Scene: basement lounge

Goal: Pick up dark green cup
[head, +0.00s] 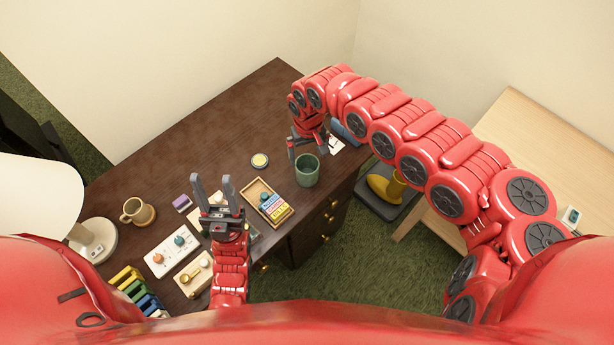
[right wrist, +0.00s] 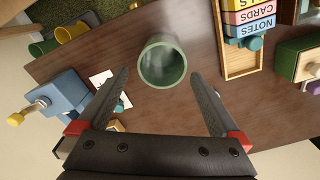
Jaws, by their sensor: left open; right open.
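The dark green cup (head: 307,170) stands upright on the dark wooden desk (head: 190,140), near its right end. It also shows in the right wrist view (right wrist: 162,62), seen from above with its mouth open and empty. My right gripper (head: 306,148) is open just behind the cup in the head view. In the right wrist view the fingers (right wrist: 165,88) are spread wide, and the cup is ahead of and roughly between the fingertips, with no visible contact. My left gripper (head: 217,186) is open and empty over the desk, left of the cup.
A wooden tray with coloured blocks (head: 267,203) lies left of the cup. A small round tin (head: 260,161), a tan mug (head: 137,212) and a white panel with knobs (head: 171,250) are further left. A blue object (right wrist: 66,93) sits beside my right gripper.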

